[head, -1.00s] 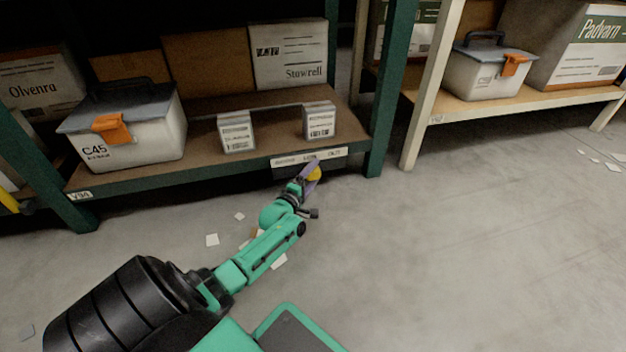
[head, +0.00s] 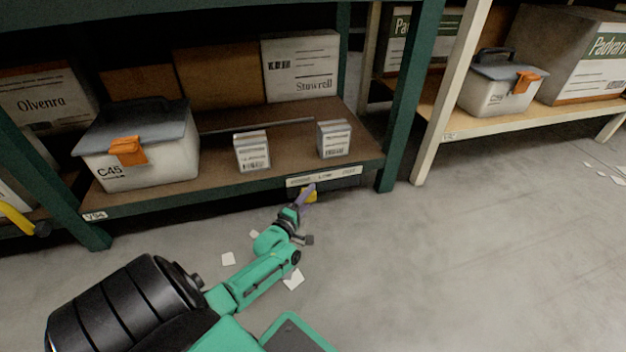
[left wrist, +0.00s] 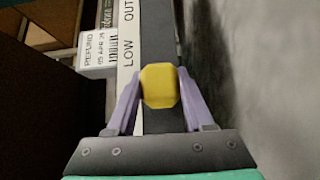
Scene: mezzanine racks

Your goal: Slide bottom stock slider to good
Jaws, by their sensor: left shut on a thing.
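The stock slider's yellow knob (head: 311,196) sits at the front edge of the green rack's bottom shelf, just under a white label strip (head: 343,176). In the left wrist view the yellow knob (left wrist: 159,86) lies between the purple fingers of my left gripper (left wrist: 160,95), which is shut on it. The strip reads LOW and OUT there; the knob sits a little below LOW, on the side away from OUT. The strip's left word is blurred in the head view. My left gripper (head: 303,199) reaches low to the shelf edge. My right gripper is not in view.
On the bottom shelf stand a grey-lidded C45 bin (head: 150,160) and two small white cartons (head: 252,152) (head: 334,139). A green upright (head: 407,105) stands right of the strip. The floor (head: 450,270) in front is mostly clear, with some paper scraps.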

